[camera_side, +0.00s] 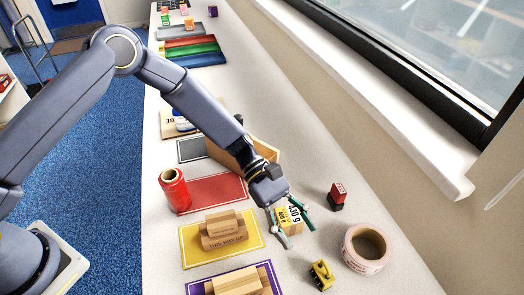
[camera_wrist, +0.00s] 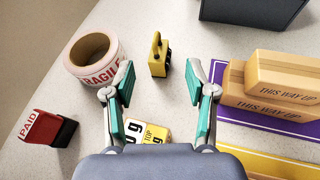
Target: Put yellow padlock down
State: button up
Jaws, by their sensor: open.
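The yellow padlock (camera_side: 321,275) rests on the pale tabletop near the front edge of the side view, with dark parts along one side. In the wrist view the padlock (camera_wrist: 158,58) is at top centre, just beyond the fingertips and apart from them. My gripper (camera_side: 299,236) is open, its two teal-padded fingers spread low over the table. In the wrist view the gripper (camera_wrist: 158,80) has nothing clasped between its pads. A yellow-and-white block (camera_side: 289,214) marked "430 g" is beside the fingers, partly hidden; the wrist view shows its top (camera_wrist: 150,131) near the palm.
A FRAGILE tape roll (camera_side: 366,249) lies right of the padlock. A red-and-black PAID stamp (camera_side: 337,196) is behind it. A red film roll (camera_side: 174,190) is at left. Bare tabletop surrounds the padlock.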

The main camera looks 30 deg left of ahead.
aim_at(327, 274)
jog(key=x, duration=1.1)
jog(key=shift+a+f, duration=0.1)
grip_shut()
